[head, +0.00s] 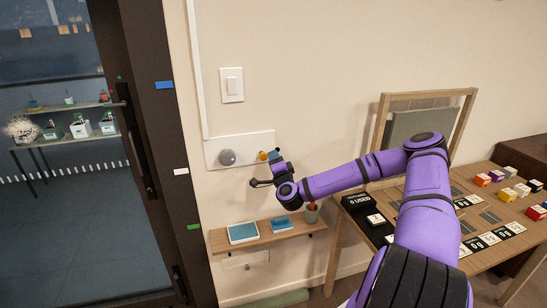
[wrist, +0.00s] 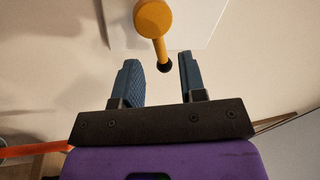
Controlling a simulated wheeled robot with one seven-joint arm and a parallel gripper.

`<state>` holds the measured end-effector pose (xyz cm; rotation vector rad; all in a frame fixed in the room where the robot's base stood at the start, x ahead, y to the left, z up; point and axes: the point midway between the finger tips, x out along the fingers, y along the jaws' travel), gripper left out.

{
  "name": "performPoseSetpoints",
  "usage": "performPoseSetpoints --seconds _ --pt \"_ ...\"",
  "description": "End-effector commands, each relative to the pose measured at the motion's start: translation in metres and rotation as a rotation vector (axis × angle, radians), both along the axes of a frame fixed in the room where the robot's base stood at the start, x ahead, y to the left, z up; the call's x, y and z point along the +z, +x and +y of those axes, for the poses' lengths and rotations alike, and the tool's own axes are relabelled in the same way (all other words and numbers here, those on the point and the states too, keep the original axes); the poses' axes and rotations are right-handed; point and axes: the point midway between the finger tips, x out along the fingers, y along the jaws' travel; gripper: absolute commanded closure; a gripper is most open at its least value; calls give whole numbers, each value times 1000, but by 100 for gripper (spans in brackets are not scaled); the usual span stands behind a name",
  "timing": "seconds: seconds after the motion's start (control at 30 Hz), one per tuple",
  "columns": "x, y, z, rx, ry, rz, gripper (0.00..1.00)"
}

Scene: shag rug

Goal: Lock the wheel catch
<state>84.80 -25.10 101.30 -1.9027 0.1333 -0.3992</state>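An orange lever (wrist: 155,20) with a black ball tip (wrist: 164,66) is mounted on a pale wall plate in the wrist view; it may be the wheel catch. My gripper (wrist: 158,64) is open with blue pads. The ball tip shows between the fingertips, with gaps on both sides; whether it is in depth between them I cannot tell.
A small wall shelf (head: 265,238) below holds blue-covered items and a cup (head: 312,213). A light switch (head: 232,85) is above. A glass door with a dark frame (head: 158,120) stands left. A wooden desk (head: 480,205) with blocks and cards is right.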

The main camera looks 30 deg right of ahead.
Motion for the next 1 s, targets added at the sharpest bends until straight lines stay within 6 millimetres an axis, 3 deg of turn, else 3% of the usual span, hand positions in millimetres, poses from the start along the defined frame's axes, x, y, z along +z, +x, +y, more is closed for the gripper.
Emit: performPoseSetpoints --seconds 0.2,0.43,1.0 --pt "-9 -40 12 1 0 3 62" --pt "-16 -69 21 1 0 1 62" --pt "-18 -77 23 0 0 1 62"
